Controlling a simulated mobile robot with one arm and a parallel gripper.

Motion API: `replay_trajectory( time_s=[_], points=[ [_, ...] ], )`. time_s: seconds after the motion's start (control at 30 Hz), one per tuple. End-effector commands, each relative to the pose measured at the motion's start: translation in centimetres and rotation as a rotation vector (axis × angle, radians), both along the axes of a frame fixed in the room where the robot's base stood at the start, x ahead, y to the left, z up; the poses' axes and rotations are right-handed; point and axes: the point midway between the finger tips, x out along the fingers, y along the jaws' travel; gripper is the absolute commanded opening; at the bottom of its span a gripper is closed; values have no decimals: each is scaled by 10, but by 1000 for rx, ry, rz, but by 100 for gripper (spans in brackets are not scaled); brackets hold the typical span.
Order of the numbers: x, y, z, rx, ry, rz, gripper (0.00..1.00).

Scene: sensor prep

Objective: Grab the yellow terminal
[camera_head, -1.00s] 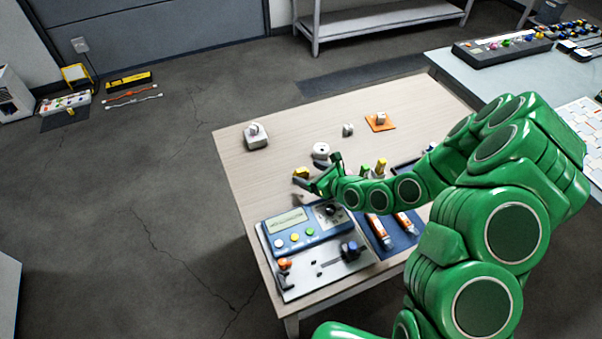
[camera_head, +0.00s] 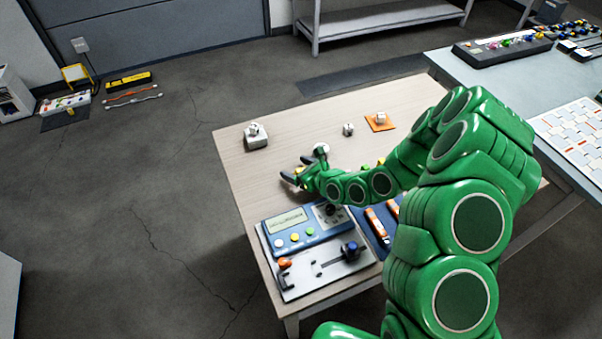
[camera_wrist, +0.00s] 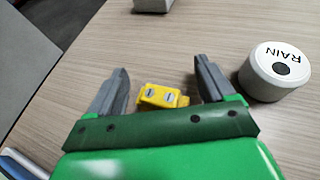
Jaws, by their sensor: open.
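The yellow terminal (camera_wrist: 162,96) is a small yellow block with two grey screw-like spots on its top. In the wrist view it lies on the wooden table between the two grey fingers of my gripper (camera_wrist: 158,88). The fingers are open, with a gap on each side of the terminal.
A white round piece marked RAIN (camera_wrist: 274,72) stands close to the right finger. A blue meter (camera_head: 300,230) on a plate is in front. A grey block (camera_head: 256,142) and an orange pad (camera_head: 380,126) lie farther back. The table's back left is mostly clear.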

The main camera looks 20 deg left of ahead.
Motion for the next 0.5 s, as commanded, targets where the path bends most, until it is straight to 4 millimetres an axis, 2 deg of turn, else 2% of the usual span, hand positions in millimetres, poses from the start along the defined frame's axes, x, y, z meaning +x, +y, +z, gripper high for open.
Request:
replay_trajectory(
  time_s=[0.17,0.4,0.5],
  points=[
    [0,0,0,0,0,0,81],
    [0,0,0,0,0,-1,44],
    [0,0,0,0,0,-1,32]
  ],
)
